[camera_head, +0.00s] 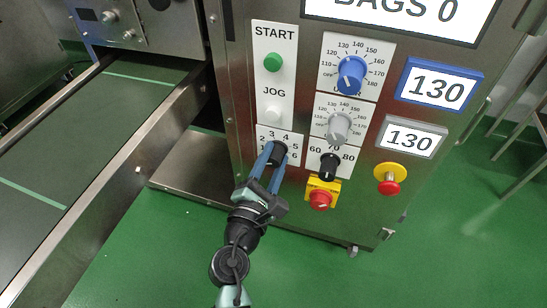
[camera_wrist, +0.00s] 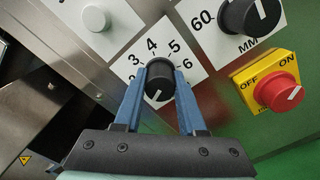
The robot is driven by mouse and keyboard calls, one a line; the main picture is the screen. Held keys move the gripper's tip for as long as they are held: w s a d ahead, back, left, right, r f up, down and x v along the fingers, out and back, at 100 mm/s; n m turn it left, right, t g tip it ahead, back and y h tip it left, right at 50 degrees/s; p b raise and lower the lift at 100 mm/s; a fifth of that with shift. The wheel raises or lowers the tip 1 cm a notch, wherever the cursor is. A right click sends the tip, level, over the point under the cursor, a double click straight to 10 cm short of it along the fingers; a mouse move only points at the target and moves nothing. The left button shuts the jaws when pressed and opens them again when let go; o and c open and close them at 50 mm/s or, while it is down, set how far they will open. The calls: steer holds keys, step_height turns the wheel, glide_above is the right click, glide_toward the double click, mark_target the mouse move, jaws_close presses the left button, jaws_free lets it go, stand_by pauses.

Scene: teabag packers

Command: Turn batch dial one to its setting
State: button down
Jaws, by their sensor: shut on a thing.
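A black dial (camera_head: 280,149) sits on a white plate (camera_head: 262,134) numbered from 2 to 6 where readable, low on the machine's steel panel. In the wrist view the dial (camera_wrist: 160,80) is between the two blue fingers of my gripper (camera_wrist: 160,84), which are shut on its sides. In the head view my gripper (camera_head: 276,153) reaches it from below. A short white mark shows on the lower part of the dial face in the wrist view; which number it points to I cannot tell. Part of the scale is hidden by the fingers.
To the right are a black MM knob (camera_head: 329,165), a red switch on yellow (camera_head: 321,198) and a red emergency button (camera_head: 390,181). Above are a green START button (camera_head: 273,62), a white JOG button (camera_head: 274,112), and blue (camera_head: 351,75) and grey (camera_head: 339,126) dials with displays reading 130.

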steer(key=shift+f+m, duration=0.1)
steer(key=shift+m, duration=0.3)
steer(key=m+b, duration=0.2)
steer(key=m, duration=0.1)
steer(key=shift+f+m, duration=0.1)
steer(key=shift+m, duration=0.2)
steer(key=m+b, duration=0.2)
steer(key=m, duration=0.2)
steer(key=shift+m+b, duration=0.3)
steer(key=m+b, duration=0.2)
steer(key=m, duration=0.2)
steer(key=shift+m, duration=0.3)
steer(key=shift+m+b, duration=1.4)
steer(key=shift+m, duration=0.7)
steer(key=shift+c, duration=2.4)
jaws_free()
